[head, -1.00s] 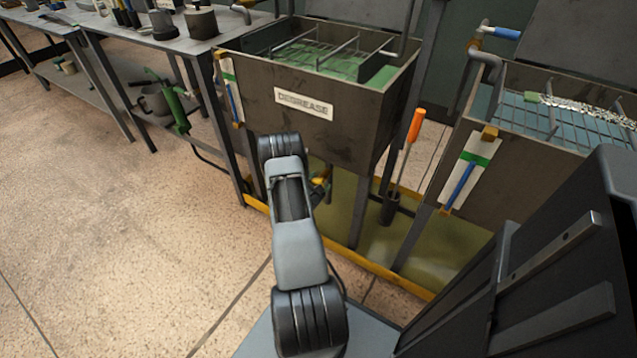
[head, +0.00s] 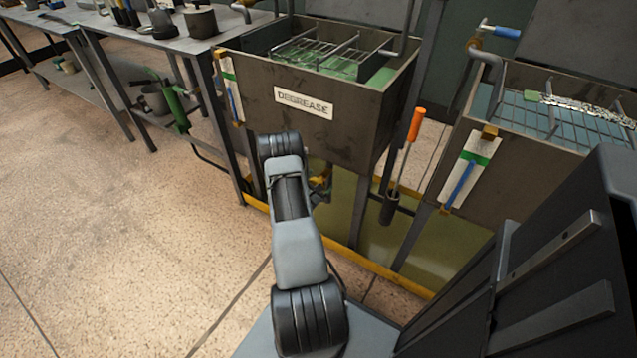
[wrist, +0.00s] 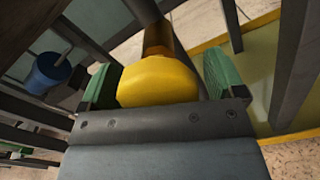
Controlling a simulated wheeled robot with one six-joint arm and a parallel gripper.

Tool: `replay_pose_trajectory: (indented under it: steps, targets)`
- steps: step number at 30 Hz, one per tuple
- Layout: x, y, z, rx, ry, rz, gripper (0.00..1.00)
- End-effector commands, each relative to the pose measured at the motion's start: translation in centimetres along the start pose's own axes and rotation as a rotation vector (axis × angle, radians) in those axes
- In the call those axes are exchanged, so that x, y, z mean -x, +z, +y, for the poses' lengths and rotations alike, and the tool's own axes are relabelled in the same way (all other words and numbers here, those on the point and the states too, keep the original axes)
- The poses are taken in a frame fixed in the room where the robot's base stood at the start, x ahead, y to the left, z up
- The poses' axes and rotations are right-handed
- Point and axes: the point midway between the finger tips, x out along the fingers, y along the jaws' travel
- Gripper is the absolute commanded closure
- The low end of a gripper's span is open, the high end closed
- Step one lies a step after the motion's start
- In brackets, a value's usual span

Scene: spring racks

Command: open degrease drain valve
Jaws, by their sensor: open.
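The DEGREASE tank (head: 330,125) stands on legs ahead of me, with a white label on its front. Below it, a yellow valve part (head: 322,183) shows beside my arm, mostly hidden by the arm. In the wrist view, a rounded yellow handle (wrist: 158,82) lies between the two green finger pads of my gripper (wrist: 153,88), with a brown pipe behind it. My gripper is open around the handle. There seems to be a small gap at the right pad; I cannot tell whether the left pad touches.
A yellow-edged drip tray (head: 375,265) lies under the tank. An orange-handled tool (head: 410,140) stands right of the tank legs. A second tank (head: 510,165) is at the right, and a workbench (head: 150,55) at the back left. The floor at left is clear.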

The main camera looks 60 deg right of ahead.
Motion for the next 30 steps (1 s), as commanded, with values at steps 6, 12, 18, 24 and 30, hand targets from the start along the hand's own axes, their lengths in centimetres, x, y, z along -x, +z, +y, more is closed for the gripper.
replay_pose_trajectory:
  steps: [6,12,18,24,30]
  targets:
    - [2.8,0.1,0.2,0.003,0.004,0.004,0.11]
    - [7.0,0.0,0.2,0.004,0.005,0.006,0.11]
    - [10.6,0.0,0.1,0.003,0.005,0.004,0.11]
    - [12.9,0.0,0.0,0.003,0.002,0.003,0.11]
    - [13.7,0.0,0.0,0.001,0.001,0.001,0.11]
